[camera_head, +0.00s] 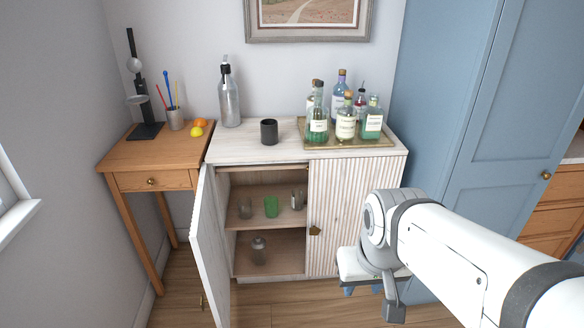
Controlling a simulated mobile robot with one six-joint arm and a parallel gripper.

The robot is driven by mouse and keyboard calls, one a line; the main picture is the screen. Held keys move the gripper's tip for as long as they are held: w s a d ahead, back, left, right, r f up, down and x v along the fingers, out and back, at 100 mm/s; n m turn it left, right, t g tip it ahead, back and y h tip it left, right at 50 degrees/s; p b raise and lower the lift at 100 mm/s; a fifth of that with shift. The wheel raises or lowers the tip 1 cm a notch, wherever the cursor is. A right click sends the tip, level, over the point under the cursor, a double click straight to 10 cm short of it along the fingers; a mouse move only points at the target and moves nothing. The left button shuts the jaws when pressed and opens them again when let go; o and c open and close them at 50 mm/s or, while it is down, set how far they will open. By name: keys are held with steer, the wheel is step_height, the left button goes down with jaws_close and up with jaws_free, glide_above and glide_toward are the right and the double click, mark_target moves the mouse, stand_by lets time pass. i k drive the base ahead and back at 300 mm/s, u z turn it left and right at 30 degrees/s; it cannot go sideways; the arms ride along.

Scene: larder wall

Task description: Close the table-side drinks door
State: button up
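The drinks cabinet (285,150) is whitewashed wood with two doors. Its left, table-side door (209,250) stands wide open, swung out toward me on its left edge and seen nearly edge-on. A small brass handle (201,301) shows low on this door's left side. The right, ribbed door (345,185) is shut and has a brass handle (315,231). My gripper (362,290) is in front of the right door's lower right part, well to the right of the open door. Its two blue fingertips look apart with nothing between them; the arm partly hides it.
A small wooden table (150,155) stands close left of the open door. Glasses and a shaker (258,249) stand inside the cabinet. A bottle tray (350,144), black cup (269,131) and tall bottle (229,95) stand on top. A blue wardrobe (480,120) is at right.

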mark_target(206, 238)
steer(key=i, duration=0.9)
